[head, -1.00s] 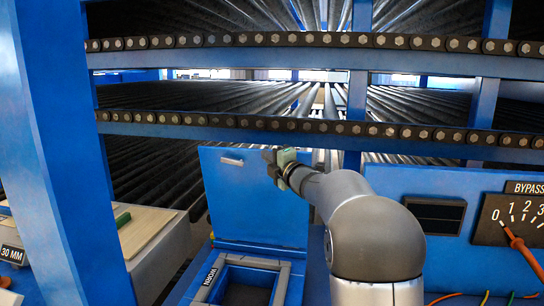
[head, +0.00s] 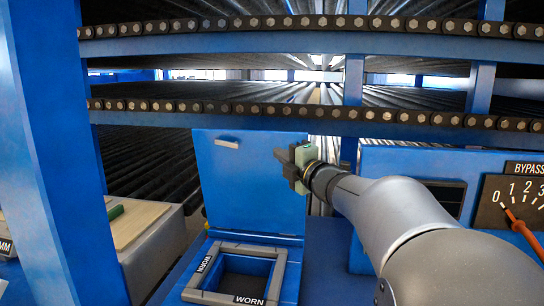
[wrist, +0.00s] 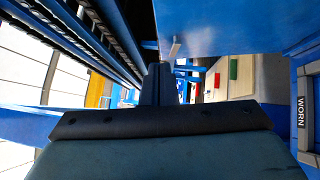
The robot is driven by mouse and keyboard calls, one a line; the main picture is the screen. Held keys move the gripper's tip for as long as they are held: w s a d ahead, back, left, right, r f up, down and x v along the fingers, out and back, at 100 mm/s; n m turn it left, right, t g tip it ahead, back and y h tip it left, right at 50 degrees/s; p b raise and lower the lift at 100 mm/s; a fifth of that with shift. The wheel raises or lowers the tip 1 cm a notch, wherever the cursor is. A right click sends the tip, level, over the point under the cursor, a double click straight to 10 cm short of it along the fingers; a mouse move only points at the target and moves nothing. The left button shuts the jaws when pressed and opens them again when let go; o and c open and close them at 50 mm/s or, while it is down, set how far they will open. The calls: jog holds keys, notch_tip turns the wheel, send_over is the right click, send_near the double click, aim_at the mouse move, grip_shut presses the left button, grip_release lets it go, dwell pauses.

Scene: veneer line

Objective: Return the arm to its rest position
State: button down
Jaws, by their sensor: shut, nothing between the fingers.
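My arm reaches in from the lower right of the head view. My gripper (head: 282,156) is in the air in front of the upright blue lid (head: 235,185), toward the lid's right edge. It points left and its fingers look closed with nothing between them.
Below the lid is an open bin with a grey frame (head: 275,280) labelled WORN. A BYPASS dial (head: 513,205) with a red pointer is at right. Chain rails (head: 300,112) cross behind. A blue post (head: 60,150) and a pale block (head: 140,225) stand at left.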

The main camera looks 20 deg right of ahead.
jog(key=s+a+f+m+g+h, duration=0.1)
jog(key=s+f+m+g+h, duration=0.4)
jog(key=f+m, duration=0.4)
jog(key=s+f+m+g+h, duration=0.3)
jog(key=s+f+m, duration=0.4)
jog(key=f, duration=0.3)
jog(key=s+a+f+m+g+y, duration=0.1)
jog(key=s+a+f+m+g, duration=0.2)
jog(key=s, duration=0.8)
jog(key=s+a+f+m+g+y, duration=0.1)
jog(key=s+a+f+m+g, duration=0.2)
jog(key=s+a+f+g, duration=0.3)
jog(key=s+f+g, duration=0.1)
jog(key=s+f, duration=0.4)
jog(key=s, duration=0.1)
jog(key=shift+a+f+m+y, duration=0.2)
jog(key=shift+a+m+y, duration=0.1)
jog(key=shift+a, duration=0.1)
